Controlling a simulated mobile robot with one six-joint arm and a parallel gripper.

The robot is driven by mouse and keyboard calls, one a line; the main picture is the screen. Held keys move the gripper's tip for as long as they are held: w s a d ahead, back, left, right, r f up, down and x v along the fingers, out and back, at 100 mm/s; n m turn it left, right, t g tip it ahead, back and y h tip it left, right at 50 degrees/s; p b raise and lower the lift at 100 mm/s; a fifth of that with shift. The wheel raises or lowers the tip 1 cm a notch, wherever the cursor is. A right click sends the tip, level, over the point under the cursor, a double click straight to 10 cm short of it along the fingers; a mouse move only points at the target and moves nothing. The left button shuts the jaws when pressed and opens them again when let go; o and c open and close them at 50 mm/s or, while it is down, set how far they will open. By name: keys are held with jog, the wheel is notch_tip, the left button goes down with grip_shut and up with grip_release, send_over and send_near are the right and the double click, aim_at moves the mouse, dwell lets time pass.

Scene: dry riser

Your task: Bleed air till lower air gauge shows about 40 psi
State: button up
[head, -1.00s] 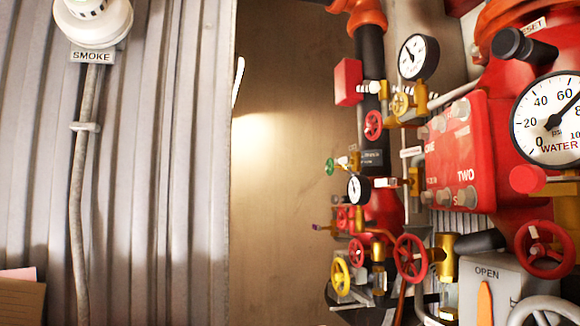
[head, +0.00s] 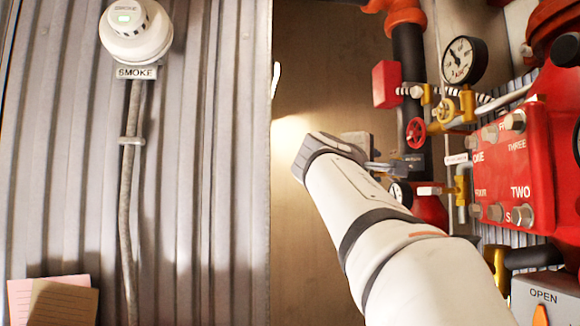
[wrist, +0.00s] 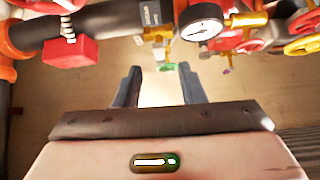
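The lower air gauge (head: 400,192), small with a white dial, is partly hidden behind my arm in the head view. The wrist view shows a white-dialled gauge (wrist: 201,22), apparently the same one; its reading is too small to tell. A small green valve handle (wrist: 166,67) sits beside it, just beyond the fingertips in the picture; my arm hides it in the head view. My gripper (wrist: 158,70) is open, with nothing between its two dark fingers. In the head view, my gripper (head: 385,168) is in front of the pipework. Contact with the handle cannot be told.
The upper gauge (head: 463,60), a red box (head: 387,84) and a red handwheel (head: 415,132) are close above my gripper. A red valve body (head: 515,165) stands at the right. Several handwheels crowd the wrist view's upper right. Corrugated wall (head: 200,200) fills the left.

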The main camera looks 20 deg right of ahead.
jog(key=p+x, duration=0.2)
jog(key=x, duration=0.5)
jog(key=shift+w+d+p, duration=0.1)
jog(key=shift+d+p, duration=0.2)
jog(key=shift+p, duration=0.1)
jog(key=shift+c, duration=0.6)
grip_shut()
